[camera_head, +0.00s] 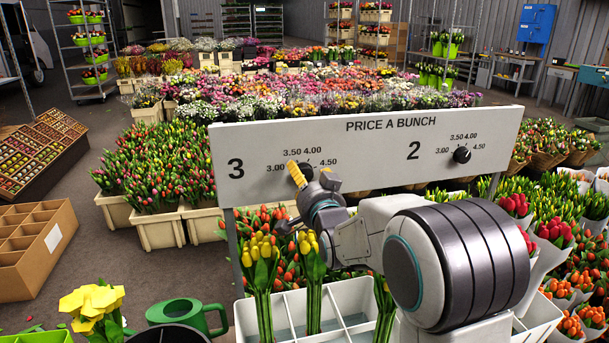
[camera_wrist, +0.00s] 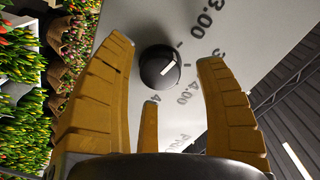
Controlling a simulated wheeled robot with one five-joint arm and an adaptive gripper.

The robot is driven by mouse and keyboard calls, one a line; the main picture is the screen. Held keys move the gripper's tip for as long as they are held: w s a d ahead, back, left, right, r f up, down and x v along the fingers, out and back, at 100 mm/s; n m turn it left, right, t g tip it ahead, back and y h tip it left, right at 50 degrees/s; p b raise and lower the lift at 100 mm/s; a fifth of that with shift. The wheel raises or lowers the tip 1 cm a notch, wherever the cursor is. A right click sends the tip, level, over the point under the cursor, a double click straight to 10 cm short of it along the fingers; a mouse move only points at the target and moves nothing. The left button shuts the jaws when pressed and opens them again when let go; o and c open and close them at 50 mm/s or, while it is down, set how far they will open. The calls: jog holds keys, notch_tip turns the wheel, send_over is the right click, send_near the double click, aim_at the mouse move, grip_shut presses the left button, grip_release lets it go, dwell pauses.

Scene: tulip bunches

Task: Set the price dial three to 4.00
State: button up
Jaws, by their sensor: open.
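The price board (camera_head: 365,128) reads "PRICE A BUNCH". Price dial three (camera_head: 306,172) is a black round knob at its left, beside the number 3, partly covered by my gripper (camera_head: 297,174). In the wrist view the dial (camera_wrist: 158,67) sits between my yellow fingers (camera_wrist: 165,52), which stand wide apart with gaps on both sides and are not touching it. The 4.00 label (camera_wrist: 185,92) shows below right of the knob. The 3.50 and 4.50 labels are partly hidden there by a finger.
Dial two (camera_head: 462,155) is on the same board to the right. Yellow tulips (camera_head: 262,250) stand in a white divided crate (camera_head: 350,298) below the board. A green watering can (camera_head: 188,315) is at lower left. Flower crates fill the space behind.

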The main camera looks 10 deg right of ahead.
jog(key=shift+w, duration=0.9)
jog(key=shift+c, duration=0.3)
jog(key=c, duration=1.1)
jog(key=shift+c, duration=0.2)
